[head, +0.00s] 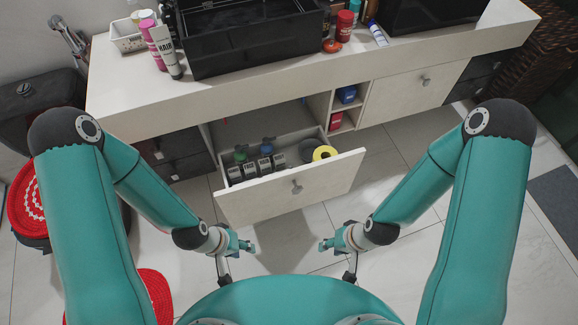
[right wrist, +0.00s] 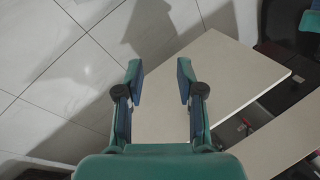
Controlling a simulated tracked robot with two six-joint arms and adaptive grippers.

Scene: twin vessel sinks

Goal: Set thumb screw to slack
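I cannot make out a thumb screw in either view. My left gripper (head: 248,246) hangs over the floor in front of the open drawer (head: 300,190). It seems to hold nothing, and its finger gap is not clear. My right gripper (head: 326,245) hangs to its right, also short of the drawer. In the right wrist view its two fingers (right wrist: 159,82) stand apart with nothing between them. Inside are several dark labelled bottles (head: 250,168) and a yellow ring-shaped item (head: 324,153).
A white counter (head: 130,95) carries two black vessel sinks (head: 250,40), tubes (head: 166,50) and a white basket (head: 127,36). A closed drawer (head: 410,95) and cubbies with a blue item (head: 346,94) are at right. Tiled floor below the grippers is clear.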

